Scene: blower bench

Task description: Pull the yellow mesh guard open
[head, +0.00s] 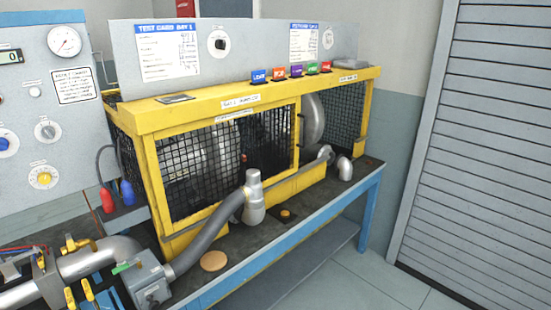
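The yellow mesh guard (226,116) is a yellow-framed panel with black wire mesh on the front left of a long yellow enclosure (150,118). It covers the left bay, and it looks closed. A small dark vertical part, perhaps its handle, shows by its right edge (301,130). Rounded metal parts show dimly behind the mesh. The right bay shows a silver round housing (313,118) and mesh farther in. A grey hose and upright metal fitting (254,200) stand in front of the guard's lower right. My gripper is not in view.
The enclosure stands on a dark-topped blue bench (368,215). A grey box (150,282) and pipe (98,258) lie at the lower left. A round tan disc (214,261) lies near the bench edge. A gauge panel (40,150) stands left. Floor is clear at lower right.

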